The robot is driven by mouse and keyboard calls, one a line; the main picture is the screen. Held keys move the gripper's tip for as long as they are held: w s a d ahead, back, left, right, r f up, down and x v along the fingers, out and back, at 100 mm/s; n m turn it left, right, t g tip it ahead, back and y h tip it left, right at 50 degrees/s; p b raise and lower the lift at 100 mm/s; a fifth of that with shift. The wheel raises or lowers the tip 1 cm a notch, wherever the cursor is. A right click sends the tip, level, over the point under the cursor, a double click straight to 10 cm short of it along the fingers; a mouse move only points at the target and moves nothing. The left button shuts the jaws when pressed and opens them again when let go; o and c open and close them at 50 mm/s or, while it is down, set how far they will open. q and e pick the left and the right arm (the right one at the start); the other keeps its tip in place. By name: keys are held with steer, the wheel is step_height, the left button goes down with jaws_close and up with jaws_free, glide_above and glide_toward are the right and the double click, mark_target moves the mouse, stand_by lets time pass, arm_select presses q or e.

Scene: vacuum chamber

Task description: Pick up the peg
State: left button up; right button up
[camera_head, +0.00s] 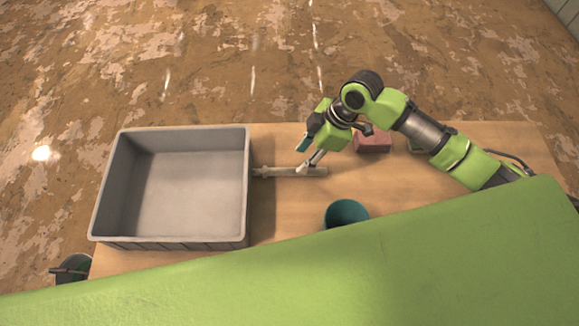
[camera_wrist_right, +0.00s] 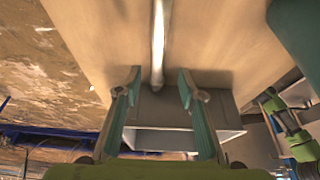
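The peg (camera_head: 283,171) appears to be the thin, pale grey rod lying on the wooden table, just right of the grey bin. It also shows in the right wrist view (camera_wrist_right: 158,45), running down from the top edge, its near end in line with the gap between the fingers. My right gripper (camera_head: 305,167) is over the rod's middle, fingers pointing down. In the wrist view the right gripper (camera_wrist_right: 160,88) is open, with the fingers wide apart and nothing clamped. Whether a finger touches the rod cannot be told. My left gripper is not in view.
The large grey bin (camera_head: 246,205) stands empty on the table's left. A teal cup (camera_head: 346,212) stands in front of the rod to the right. A reddish block (camera_head: 373,142) lies behind my right wrist. A dark bucket (camera_head: 72,268) is on the floor at lower left.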

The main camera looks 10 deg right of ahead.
mark_target(291, 169)
steer(key=shift+x, duration=1.2)
steer(key=shift+w+f, duration=0.2)
steer(key=shift+f, duration=0.05)
steer(key=shift+a+f+p, duration=0.4)
steer(key=shift+f+p, duration=0.2)
steer(key=shift+p, duration=0.05)
steer(key=p+x, duration=0.1)
steer(key=x, duration=0.2)
steer(key=shift+f, duration=0.1)
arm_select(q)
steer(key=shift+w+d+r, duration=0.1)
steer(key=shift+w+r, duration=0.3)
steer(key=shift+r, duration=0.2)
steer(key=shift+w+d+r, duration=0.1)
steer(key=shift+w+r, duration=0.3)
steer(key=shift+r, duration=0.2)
arm_select(e)
steer(key=shift+a+f, duration=0.1)
steer(key=shift+f, duration=0.2)
steer(key=shift+r, duration=0.1)
jaws_close()
